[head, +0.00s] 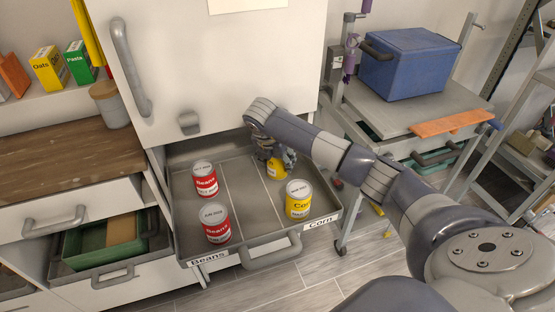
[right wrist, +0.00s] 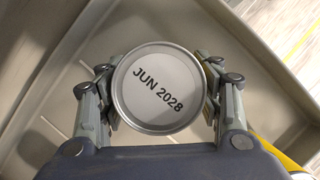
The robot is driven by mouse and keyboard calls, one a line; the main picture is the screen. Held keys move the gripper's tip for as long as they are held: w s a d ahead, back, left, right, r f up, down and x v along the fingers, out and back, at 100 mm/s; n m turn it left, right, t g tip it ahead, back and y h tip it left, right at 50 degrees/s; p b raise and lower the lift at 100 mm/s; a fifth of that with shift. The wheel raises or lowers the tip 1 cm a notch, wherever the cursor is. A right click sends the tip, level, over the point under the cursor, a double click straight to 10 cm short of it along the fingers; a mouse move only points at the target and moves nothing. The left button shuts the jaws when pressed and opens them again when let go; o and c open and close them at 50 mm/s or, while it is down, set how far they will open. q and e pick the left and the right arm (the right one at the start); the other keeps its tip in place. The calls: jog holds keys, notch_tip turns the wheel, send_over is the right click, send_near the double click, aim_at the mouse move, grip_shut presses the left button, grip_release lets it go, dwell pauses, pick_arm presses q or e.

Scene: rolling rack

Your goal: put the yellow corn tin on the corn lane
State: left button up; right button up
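A yellow corn tin (head: 273,169) is at the back of the drawer's right-hand lane, partly hidden by my right gripper (head: 283,157). In the right wrist view its pale lid (right wrist: 160,88), marked JUN 2028, sits between the two fingers of my right gripper (right wrist: 161,92), which close against its sides. I cannot tell whether its base touches the drawer floor. Another yellow corn tin (head: 298,200) stands upright nearer the front of that lane, behind the Corn label (head: 320,224). My left gripper is not in view.
The open drawer (head: 189,245) has thin dividers. Two red beans tins (head: 205,181) stand in its left lane, behind the Beans label (head: 209,257); the middle lane is empty. A cart with a blue box (head: 408,68) stands to the right. A wooden counter (head: 50,160) is left.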

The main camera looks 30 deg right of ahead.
jog(key=shift+o, duration=0.3)
jog(key=shift+r, duration=0.1)
jog(key=shift+r+p, duration=0.35)
jog(key=shift+p, duration=0.05)
jog(key=p+v, duration=0.8)
jog(key=v, duration=0.3)
jog(key=shift+s+a, duration=0.15)
jog(key=shift+s, duration=0.1)
